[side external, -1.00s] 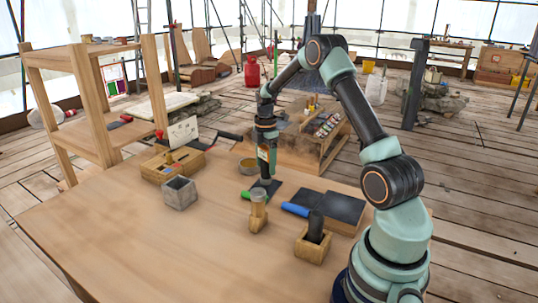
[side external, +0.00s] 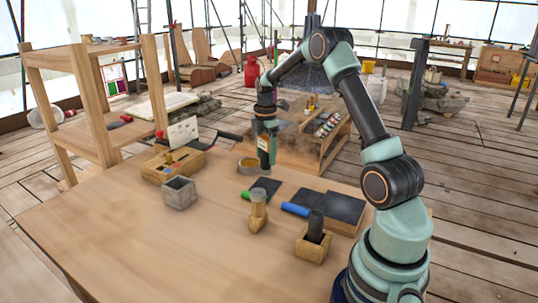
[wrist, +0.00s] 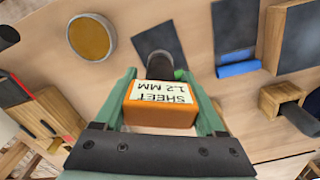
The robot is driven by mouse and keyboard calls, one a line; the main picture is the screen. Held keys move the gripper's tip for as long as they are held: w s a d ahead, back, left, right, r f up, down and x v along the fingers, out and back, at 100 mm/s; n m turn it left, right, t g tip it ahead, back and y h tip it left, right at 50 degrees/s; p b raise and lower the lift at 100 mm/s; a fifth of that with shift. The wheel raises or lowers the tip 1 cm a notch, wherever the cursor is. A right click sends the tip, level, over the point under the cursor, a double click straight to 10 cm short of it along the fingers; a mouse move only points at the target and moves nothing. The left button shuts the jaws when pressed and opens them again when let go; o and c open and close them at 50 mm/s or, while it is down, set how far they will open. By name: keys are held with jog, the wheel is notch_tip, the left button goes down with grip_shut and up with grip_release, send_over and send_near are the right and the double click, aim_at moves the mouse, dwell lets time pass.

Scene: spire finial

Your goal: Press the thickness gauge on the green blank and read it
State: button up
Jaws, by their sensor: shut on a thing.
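My gripper (wrist: 165,104) is shut on an orange thickness gauge (wrist: 150,118), whose label reads "SHEET 1.2 MM", upside down in the wrist view. The gauge (side external: 264,143) hangs upright in the side view, with its dark probe (wrist: 160,66) pointing down. The green blank (side external: 268,186) is a dark sheet with a green grip at its near left; it lies flat on the table. In the wrist view the sheet (wrist: 156,40) is partly hidden by the probe. The probe tip appears a little above the sheet.
A blue-gripped dark sheet (side external: 307,198) and a wooden block with a dark top (side external: 343,210) lie to the right. The front left table is clear.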

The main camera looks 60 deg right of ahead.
aim_at(266, 165)
jog(key=shift+f, duration=0.2)
jog(key=shift+f, duration=2.1)
jog(key=o, duration=1.5)
